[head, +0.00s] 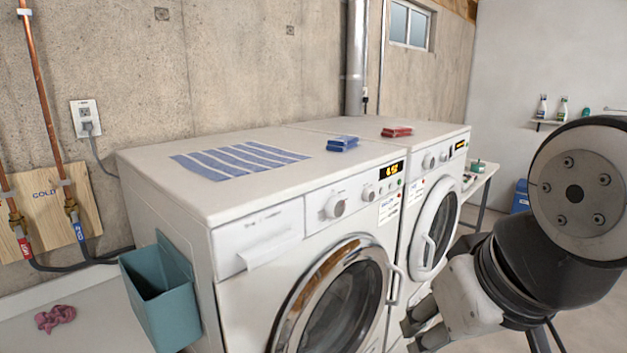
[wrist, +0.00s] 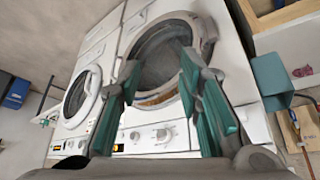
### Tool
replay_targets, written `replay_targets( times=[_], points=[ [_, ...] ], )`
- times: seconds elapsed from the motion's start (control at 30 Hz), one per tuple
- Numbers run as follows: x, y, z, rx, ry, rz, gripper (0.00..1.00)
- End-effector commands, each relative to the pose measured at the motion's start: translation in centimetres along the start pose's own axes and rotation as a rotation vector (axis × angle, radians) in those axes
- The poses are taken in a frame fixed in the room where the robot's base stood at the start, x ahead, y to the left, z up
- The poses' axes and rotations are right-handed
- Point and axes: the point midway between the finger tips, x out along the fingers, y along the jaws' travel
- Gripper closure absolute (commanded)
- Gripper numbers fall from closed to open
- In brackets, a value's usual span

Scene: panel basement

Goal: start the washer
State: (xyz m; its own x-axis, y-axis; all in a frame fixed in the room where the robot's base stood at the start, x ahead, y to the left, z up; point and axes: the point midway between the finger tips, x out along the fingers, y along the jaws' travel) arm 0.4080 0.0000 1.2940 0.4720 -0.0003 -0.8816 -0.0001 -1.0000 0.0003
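The near front-loading machine (head: 255,225) stands at left with a chrome-ringed round door (head: 335,300), which looks shut. Its panel has a large dial (head: 335,206), a smaller knob (head: 368,192) and a lit amber display (head: 391,170). In the wrist view, which is turned nearly upside down, the door (wrist: 165,65) lies beyond the fingers and the large dial (wrist: 163,134) shows low between them. My gripper (head: 414,330) is in front of the machines, lower than the panel. Its teal-padded fingers (wrist: 160,65) are apart, with nothing held between them.
A second machine (head: 432,225) with a white-ringed door stands to the right. A teal bin (head: 160,300) hangs on the near machine's left side. Floor shows at right.

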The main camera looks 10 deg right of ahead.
Motion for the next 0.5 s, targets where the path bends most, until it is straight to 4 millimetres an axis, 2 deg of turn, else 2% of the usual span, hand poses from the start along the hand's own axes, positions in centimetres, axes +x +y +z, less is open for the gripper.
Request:
replay_targets(
  times=[0.03,0.1,0.5],
  points=[
    [0.0,0.0,0.0,0.0,0.0,0.0,0.86],
    [0.0,0.0,0.0,0.0,0.0,0.0,1.0],
    [0.0,0.0,0.0,0.0,0.0,0.0,1.0]
  ],
)
